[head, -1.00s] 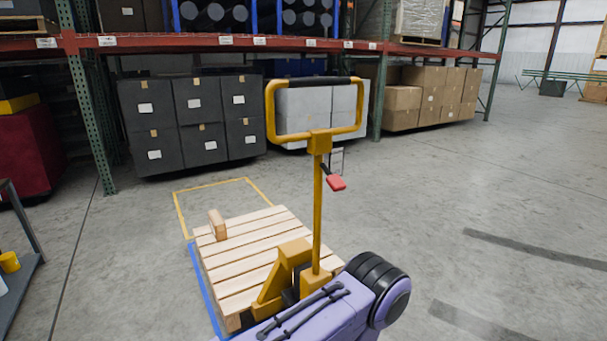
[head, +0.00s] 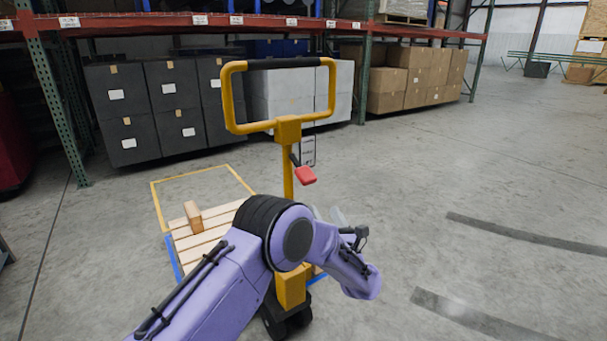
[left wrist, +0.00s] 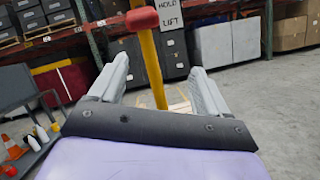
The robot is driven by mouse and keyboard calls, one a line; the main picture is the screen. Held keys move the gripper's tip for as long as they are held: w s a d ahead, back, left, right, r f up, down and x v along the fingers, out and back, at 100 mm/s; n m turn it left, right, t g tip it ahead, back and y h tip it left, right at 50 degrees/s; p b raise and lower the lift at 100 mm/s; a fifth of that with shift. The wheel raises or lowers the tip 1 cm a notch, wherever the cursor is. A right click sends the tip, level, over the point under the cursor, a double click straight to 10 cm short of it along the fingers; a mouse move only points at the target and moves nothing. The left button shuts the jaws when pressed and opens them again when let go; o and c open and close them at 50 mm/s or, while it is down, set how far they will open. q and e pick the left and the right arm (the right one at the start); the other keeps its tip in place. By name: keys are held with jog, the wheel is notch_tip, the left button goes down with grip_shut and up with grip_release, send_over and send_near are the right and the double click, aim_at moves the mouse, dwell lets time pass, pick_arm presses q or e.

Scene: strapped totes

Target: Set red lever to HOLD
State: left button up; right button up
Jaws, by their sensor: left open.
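The red lever (head: 306,175) sticks out from the yellow post of the pallet jack (head: 289,130), below its looped handle. In the left wrist view its red end (left wrist: 141,19) is at the top, beyond my open fingers. A white sign (left wrist: 168,18) reading HOLD above LIFT hangs just right of it; the sign is small in the head view (head: 308,150). My left gripper (left wrist: 162,78) is open and empty, with the yellow post seen between its fingers. My right gripper is not in view.
A wooden pallet (head: 207,240) with a wood block (head: 193,215) lies behind my arm. Dark boxes (head: 170,95), pale boxes (head: 285,95) and brown cartons (head: 415,80) stand under the rack. The floor (head: 440,190) at right is open. A cart (left wrist: 40,140) shows at lower left in the wrist view.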

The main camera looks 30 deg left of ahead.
aim_at(301, 167)
pick_arm(q)
jog(key=r+n+g, duration=0.1)
jog(key=n, duration=0.1)
jog(key=r+n+g+y, duration=0.1)
jog(key=r+n, duration=0.1)
jog(key=a+r+n+g+y, duration=0.1)
jog(key=r+n, duration=0.1)
jog(key=n, duration=0.1)
jog(key=shift+w+r+g, duration=0.15)
jog(key=shift+r+g, duration=0.05)
jog(key=shift+g, duration=0.1)
jog(key=p+x, duration=0.1)
jog(key=x, duration=0.9)
jog(key=shift+r, duration=0.1)
